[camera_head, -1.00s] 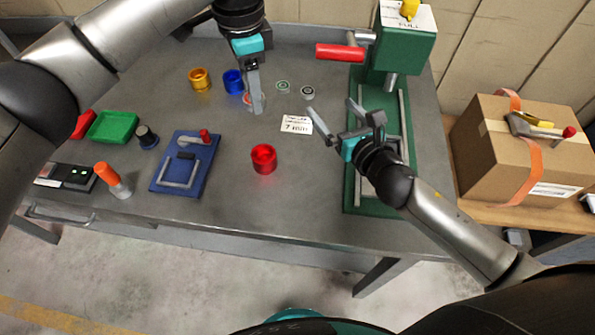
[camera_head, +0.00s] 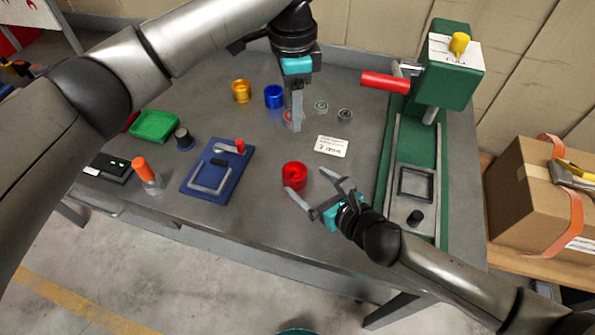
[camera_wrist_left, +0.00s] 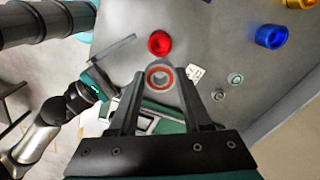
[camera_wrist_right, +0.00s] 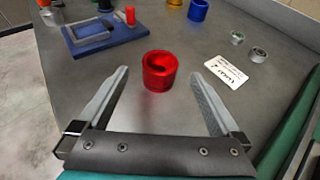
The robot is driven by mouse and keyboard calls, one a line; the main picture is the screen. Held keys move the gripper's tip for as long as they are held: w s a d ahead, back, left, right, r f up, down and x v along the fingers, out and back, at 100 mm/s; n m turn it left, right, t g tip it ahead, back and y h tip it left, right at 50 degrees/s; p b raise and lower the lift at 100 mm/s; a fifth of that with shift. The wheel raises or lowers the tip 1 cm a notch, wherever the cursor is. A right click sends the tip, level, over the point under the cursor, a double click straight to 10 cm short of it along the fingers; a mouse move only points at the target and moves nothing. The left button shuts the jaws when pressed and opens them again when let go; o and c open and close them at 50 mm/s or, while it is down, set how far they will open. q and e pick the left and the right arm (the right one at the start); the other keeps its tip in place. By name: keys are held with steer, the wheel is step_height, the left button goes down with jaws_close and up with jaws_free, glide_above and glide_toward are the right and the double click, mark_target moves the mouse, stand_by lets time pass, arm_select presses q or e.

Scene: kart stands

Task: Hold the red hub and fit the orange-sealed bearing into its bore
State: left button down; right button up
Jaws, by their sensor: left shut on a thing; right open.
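The red hub (camera_head: 295,178) stands upright on the grey table, its bore facing up. My right gripper (camera_head: 307,182) is open at the hub; in the right wrist view the hub (camera_wrist_right: 159,78) sits centred between the fingertips or just beyond them, with gaps on both sides. My left gripper (camera_head: 294,125) points down at the table farther back, shut on the orange-sealed bearing. In the left wrist view this bearing (camera_wrist_left: 160,77) shows its orange ring between the fingertips. I cannot tell whether it touches the table.
Two other bearings (camera_head: 321,106) (camera_head: 345,114) and a white label card (camera_head: 332,146) lie right of the left gripper. Gold (camera_head: 241,91) and blue (camera_head: 274,97) hubs stand behind. A green press (camera_head: 455,75) stands right; a blue fixture (camera_head: 215,175) lies left.

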steer(key=shift+x, duration=3.35)
jaws_close()
arm_select(q)
steer(key=m, duration=0.1)
glide_above(294, 172)
step_height(294, 172, down, 12)
steer(key=shift+f, duration=0.2)
